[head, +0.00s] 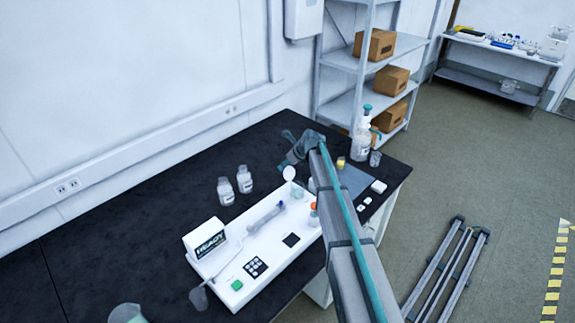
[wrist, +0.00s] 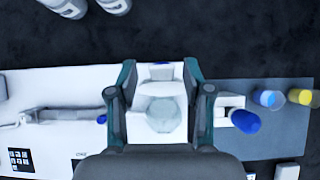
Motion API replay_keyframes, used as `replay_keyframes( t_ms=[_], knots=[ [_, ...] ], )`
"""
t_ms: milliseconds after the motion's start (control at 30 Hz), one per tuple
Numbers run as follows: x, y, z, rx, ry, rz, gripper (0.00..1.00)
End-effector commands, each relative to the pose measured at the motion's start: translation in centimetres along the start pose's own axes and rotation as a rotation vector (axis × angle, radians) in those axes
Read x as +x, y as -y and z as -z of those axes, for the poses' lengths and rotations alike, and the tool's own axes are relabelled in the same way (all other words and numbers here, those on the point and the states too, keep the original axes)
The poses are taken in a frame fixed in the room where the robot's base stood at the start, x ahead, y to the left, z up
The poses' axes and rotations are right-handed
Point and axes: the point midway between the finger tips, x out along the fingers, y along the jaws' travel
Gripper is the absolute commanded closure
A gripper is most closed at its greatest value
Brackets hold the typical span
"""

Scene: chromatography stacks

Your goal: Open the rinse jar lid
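The rinse jar (head: 298,188) appears as a small clear jar on the white instrument base, beside the arm. A round white lid (head: 289,173) stands raised at the jar, tilted up rather than lying flat over it. In the wrist view the round, pale jar (wrist: 163,114) sits between my gripper's fingers, with a small white and dark part behind it. My gripper (wrist: 160,74) is open, its two teal-edged fingers wide apart on either side. In the head view my gripper (head: 288,160) is just behind the lid. Finger contact with the lid cannot be told.
The white instrument base (head: 220,272) carries a "READY" display (head: 207,240) and a grey tube (head: 265,216). Two bottles (head: 226,191) stand to the left. An orange-capped vial (head: 314,216) stands close right. A blue-grey mat (head: 355,179) lies beyond. The left black bench is mostly clear.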

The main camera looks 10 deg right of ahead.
Motion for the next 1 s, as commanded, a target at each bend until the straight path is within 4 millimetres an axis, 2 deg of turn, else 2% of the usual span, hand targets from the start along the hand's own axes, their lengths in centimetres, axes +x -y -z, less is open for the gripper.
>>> replay_keyframes(
  t_ms=[233, 367, 800, 1000],
  knots=[
    [-0.3, 0.0, 0.3, 0.0, -0.003, 0.001, 0.5],
    [-1.3, 0.0, 0.3, 0.0, -0.002, 0.002, 0.5],
    [-9.1, -0.1, 0.2, 0.0, 0.0, 0.002, 0.5],
    [-11.4, -0.1, 0.1, -0.001, 0.0, 0.0, 0.5]
  ],
)
